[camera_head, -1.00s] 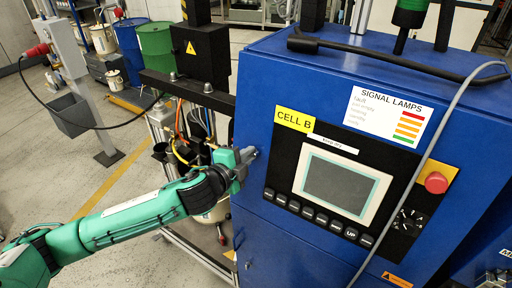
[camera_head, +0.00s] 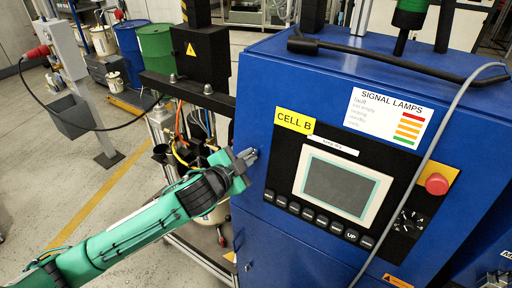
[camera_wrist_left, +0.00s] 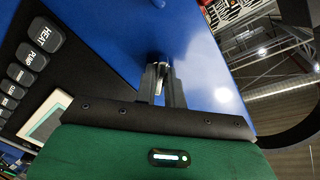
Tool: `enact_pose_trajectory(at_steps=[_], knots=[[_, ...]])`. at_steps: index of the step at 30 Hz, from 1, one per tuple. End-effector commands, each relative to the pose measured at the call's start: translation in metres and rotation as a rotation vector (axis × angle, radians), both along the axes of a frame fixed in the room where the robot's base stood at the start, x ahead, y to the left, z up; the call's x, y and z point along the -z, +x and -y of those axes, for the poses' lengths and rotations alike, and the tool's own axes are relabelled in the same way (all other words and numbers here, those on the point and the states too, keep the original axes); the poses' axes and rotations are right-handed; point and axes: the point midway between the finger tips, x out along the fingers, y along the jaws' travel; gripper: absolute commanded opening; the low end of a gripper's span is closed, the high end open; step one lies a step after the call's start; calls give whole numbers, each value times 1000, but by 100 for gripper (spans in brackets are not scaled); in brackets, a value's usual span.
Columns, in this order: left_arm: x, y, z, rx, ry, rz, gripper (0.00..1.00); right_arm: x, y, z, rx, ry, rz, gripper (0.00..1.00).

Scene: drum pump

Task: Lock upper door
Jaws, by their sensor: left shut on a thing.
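The upper door is the blue front panel (camera_head: 258,190) of the cabinet marked CELL B, and it looks flush with the cabinet. My left gripper (camera_head: 251,154) is at the door's left edge, left of the black control panel. In the left wrist view my left gripper (camera_wrist_left: 160,82) has its two fingers close together around a small metallic lock piece (camera_wrist_left: 160,66) on the blue surface. The fingers hide most of that piece. My right gripper is not in view.
A control panel with a screen (camera_head: 342,187), a red stop button (camera_head: 437,184) and a grey cable (camera_head: 424,160) lie right of my gripper. A black post and frame (camera_head: 190,95) stand behind my arm. Blue (camera_head: 130,50) and green (camera_head: 156,46) drums stand farther back.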

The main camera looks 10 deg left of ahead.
Motion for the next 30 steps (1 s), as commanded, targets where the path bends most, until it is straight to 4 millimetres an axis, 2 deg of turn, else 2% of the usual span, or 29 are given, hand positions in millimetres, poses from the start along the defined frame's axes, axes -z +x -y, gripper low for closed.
enact_pose_trajectory(at_steps=[6, 16, 24, 30], knots=[[0, 0, 1, -51, -253, -94, 0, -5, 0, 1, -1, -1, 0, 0], [0, 0, 0, -59, -298, -110, 0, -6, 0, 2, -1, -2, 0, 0], [-1, 0, 0, -112, -562, -207, 0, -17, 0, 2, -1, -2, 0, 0], [1, 0, 0, -121, -608, -222, 0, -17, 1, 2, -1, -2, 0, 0]])
